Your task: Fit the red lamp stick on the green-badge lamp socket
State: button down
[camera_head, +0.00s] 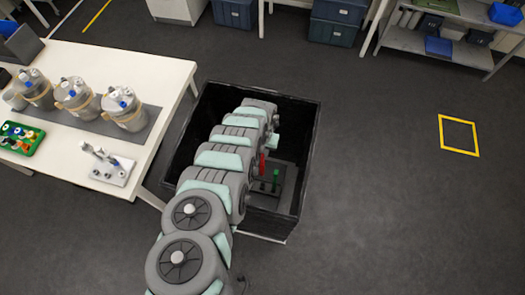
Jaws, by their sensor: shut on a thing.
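My arm reaches into a black open-topped box (312,130) on the floor. My gripper (264,155) is at the end of the arm inside the box, small and mostly hidden by my wrist. It is shut on the red lamp stick (262,165), which shows as a short upright red piece. A dark base plate (286,190) lies below in the box. A green piece (276,175), seemingly the green badge at a lamp socket, stands just right of the red stick. I cannot tell whether the stick touches a socket.
The box walls surround my gripper closely. A white table (150,75) at left holds several metal vessels (123,108), a green tray (20,138) and a small white rack (108,165). A shelf (440,45) stands at the back right. The floor at right is clear.

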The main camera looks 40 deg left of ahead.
jog(key=shift+r+p, duration=2)
jog(key=shift+r, duration=0.6)
notch_tip(320, 180, up, 16)
jog(key=p, duration=1.2)
notch_tip(320, 180, up, 16)
jog(key=p, duration=0.4)
jog(key=shift+f, duration=0.25)
